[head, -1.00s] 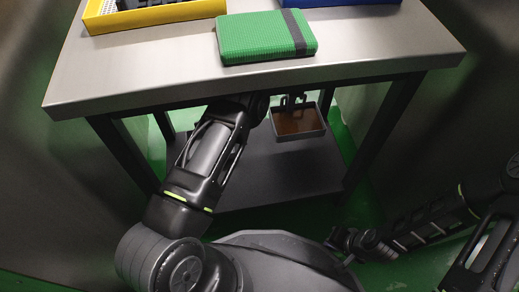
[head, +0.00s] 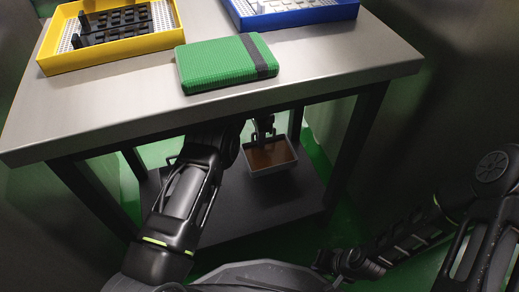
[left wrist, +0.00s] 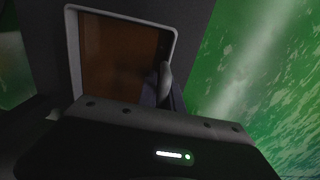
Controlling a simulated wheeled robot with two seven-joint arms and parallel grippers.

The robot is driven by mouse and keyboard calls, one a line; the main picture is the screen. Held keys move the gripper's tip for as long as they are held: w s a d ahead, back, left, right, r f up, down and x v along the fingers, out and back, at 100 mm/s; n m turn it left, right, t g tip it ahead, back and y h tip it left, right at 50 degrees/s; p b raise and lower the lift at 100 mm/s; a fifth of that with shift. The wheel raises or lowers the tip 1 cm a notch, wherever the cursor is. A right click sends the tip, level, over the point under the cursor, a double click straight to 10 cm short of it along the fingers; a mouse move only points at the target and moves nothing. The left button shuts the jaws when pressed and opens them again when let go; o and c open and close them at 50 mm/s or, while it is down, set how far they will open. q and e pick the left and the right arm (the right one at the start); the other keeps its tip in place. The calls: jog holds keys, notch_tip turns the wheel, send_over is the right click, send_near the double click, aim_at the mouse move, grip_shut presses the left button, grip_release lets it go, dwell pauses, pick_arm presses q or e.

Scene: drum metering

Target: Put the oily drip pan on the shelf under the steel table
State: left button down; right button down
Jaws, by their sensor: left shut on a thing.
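The drip pan (head: 270,158) is a shallow grey square tray with brown oil in it, under the table and over the shelf. It also shows in the left wrist view (left wrist: 122,60). My left gripper (head: 262,132) is shut on the pan's near-table edge, and its arm reaches under the tabletop. The pan looks about level; I cannot tell whether it touches the shelf. The dark lower shelf (head: 235,210) lies between the legs of the steel table (head: 320,70). My right gripper (head: 328,262) is low at the front right, away from the pan; its fingers are unclear.
On the tabletop are a green case (head: 215,68) with a dark band, a yellow tray (head: 130,57) with dark parts, and a blue tray (head: 300,17). A dark table leg (head: 357,145) stands right of the pan. The shelf's front part looks bare.

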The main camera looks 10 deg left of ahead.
pick_arm(q)
notch_tip(320, 180, down, 5)
jog(key=shift+b, duration=1.25)
jog(key=c, duration=1.5)
grip_release()
jog(key=shift+f, duration=0.1)
notch_tip(320, 180, up, 8)
jog(key=p, duration=0.3)
jog(key=shift+f+p, duration=0.1)
jog(key=shift+p, duration=0.2)
